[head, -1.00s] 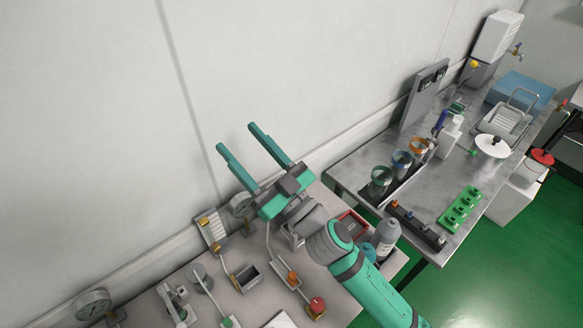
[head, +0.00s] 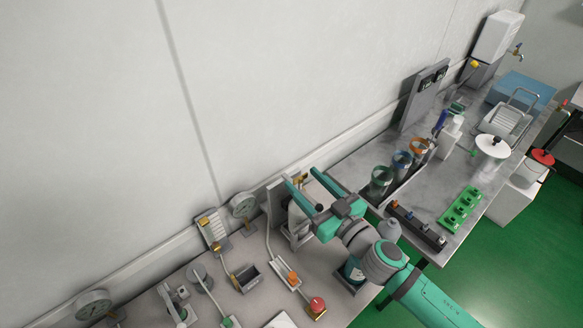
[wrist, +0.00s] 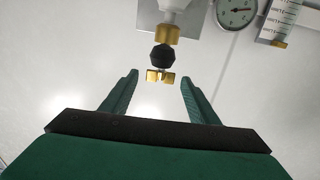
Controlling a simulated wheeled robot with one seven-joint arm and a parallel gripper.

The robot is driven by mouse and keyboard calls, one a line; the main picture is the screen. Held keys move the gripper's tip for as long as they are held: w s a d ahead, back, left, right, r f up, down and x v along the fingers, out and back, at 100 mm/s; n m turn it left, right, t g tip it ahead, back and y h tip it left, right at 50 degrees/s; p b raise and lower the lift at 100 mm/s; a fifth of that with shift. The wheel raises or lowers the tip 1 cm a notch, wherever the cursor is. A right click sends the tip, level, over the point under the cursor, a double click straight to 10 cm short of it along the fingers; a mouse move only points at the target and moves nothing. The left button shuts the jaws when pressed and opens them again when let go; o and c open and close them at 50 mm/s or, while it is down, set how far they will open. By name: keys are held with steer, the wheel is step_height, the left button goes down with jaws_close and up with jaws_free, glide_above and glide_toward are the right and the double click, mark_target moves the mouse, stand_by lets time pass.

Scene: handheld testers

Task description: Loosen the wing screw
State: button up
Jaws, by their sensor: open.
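The wing screw (wrist: 160,76) is a small brass piece with flat wings. In the wrist view it sits at the end of a black rounded part (wrist: 163,57), which joins a brass collar (wrist: 168,34) on a pale body. My gripper (wrist: 160,78) is open, with one green finger on each side of the wing screw in the picture. I see no contact, and how deep the screw sits between the fingers is hard to tell. In the head view my gripper (head: 302,180) is by the wall, with a small brass part (head: 300,179) showing between its fingers.
A round gauge (wrist: 236,11) and a scaled panel (wrist: 280,18) are at the upper right of the wrist view. In the head view, testers with an orange knob (head: 293,277) and a red knob (head: 317,304) stand left of my arm. Jars (head: 381,180) stand on the right bench.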

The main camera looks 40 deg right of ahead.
steer(key=shift+w, duration=3.3)
steer(key=shift+c, duration=0.6)
steer(key=c, duration=0.9)
